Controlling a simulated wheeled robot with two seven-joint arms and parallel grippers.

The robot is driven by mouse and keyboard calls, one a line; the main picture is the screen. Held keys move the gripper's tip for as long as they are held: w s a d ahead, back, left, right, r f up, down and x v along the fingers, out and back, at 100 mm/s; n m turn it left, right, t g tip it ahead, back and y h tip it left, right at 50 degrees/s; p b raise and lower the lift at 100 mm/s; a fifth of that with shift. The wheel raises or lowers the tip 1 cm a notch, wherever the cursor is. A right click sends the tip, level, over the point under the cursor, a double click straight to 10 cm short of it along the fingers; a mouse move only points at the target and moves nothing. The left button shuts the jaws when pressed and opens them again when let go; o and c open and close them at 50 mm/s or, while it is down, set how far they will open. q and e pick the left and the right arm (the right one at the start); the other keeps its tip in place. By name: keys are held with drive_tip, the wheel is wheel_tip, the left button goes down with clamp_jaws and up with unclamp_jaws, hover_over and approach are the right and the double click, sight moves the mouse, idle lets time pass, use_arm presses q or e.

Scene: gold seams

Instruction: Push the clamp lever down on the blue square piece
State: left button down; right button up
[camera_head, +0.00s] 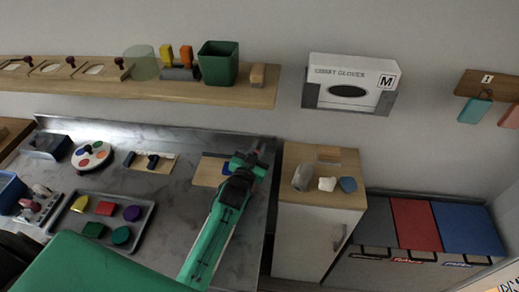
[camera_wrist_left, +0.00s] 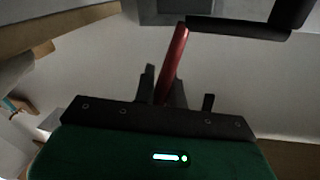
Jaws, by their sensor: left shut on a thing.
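My left gripper (camera_head: 257,150) is at the right end of the steel counter, over a small wooden board (camera_head: 208,172). In the left wrist view its dark fingers (camera_wrist_left: 166,94) are shut on a red lever (camera_wrist_left: 178,56), which stands up slightly tilted between them. A black bar (camera_wrist_left: 235,27) lies across near the lever's upper end. In the head view my gripper and arm cover most of the clamp. A little dark blue shows at the board's edge, but I cannot clearly make out the blue square piece. My right gripper is not in view.
Another board with a dark clamp (camera_head: 166,163) lies to the left. A grey tray (camera_head: 147,223) holds several coloured pieces. A wooden shelf (camera_head: 225,95) runs along the wall above. A wooden-topped cabinet (camera_head: 298,157) stands just right of the counter.

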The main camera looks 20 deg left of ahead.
use_arm(q)
drive_tip(key=shift+a+r, duration=0.15)
drive_tip(key=shift+a, duration=0.1)
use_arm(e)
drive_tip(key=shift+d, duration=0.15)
